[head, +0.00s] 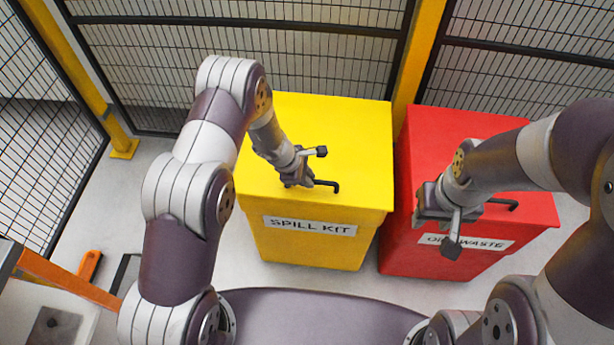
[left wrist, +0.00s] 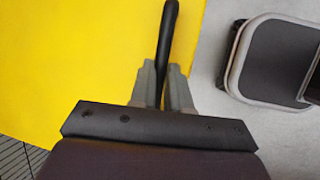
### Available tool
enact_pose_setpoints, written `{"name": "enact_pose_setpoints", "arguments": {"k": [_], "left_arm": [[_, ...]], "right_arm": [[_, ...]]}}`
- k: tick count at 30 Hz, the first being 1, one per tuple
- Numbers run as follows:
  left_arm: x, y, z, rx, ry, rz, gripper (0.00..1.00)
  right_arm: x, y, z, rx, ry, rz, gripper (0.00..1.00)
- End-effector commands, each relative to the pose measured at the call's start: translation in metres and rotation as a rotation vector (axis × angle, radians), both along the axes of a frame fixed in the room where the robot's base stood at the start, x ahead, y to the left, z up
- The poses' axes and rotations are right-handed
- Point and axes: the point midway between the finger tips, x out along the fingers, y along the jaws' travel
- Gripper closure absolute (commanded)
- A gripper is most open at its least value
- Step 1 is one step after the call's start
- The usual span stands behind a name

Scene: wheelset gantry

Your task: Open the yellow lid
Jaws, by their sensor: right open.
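The yellow lid (head: 350,130) lies flat on the yellow spill kit box (head: 310,248) in the head view and looks closed. Its black handle (head: 328,184) is near the front edge of the lid, and its left part is hidden by my left gripper (head: 298,182). In the left wrist view the black handle (left wrist: 168,35) runs in between the two fingers of my left gripper (left wrist: 162,75), which sit close on either side of it. My right gripper (head: 424,214) is open and empty above the front left of the red bin.
A red waste bin (head: 450,135) with a black handle (head: 505,204) stands to the right of the yellow box. Black mesh fencing (head: 240,50) with yellow posts (head: 418,50) stands behind both.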

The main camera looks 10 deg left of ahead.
Motion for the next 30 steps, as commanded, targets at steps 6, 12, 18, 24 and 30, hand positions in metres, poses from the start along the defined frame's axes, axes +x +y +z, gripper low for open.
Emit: {"name": "enact_pose_setpoints", "arguments": {"k": [6, 12, 18, 24, 30], "left_arm": [[0.001, 0.0, 0.007, 0.0, 0.001, -0.001, 1.0], [0.008, 0.0, 0.045, 0.0, -0.003, -0.001, 1.0], [0.029, 0.0, 0.105, -0.001, -0.008, 0.0, 1.0], [0.058, 0.001, 0.155, 0.002, -0.013, 0.001, 1.0], [0.087, 0.001, 0.188, 0.002, -0.014, 0.003, 1.0]], "right_arm": [[0.0, 0.0, 0.007, 0.0, 0.0, 0.0, 0.57], [0.0, 0.0, 0.042, 0.0, 0.0, 0.0, 0.57], [0.0, 0.0, 0.099, 0.0, 0.0, 0.0, 0.57], [0.0, 0.0, 0.147, 0.0, 0.0, 0.0, 0.57], [0.0, 0.0, 0.169, 0.0, 0.0, 0.0, 0.57]]}}
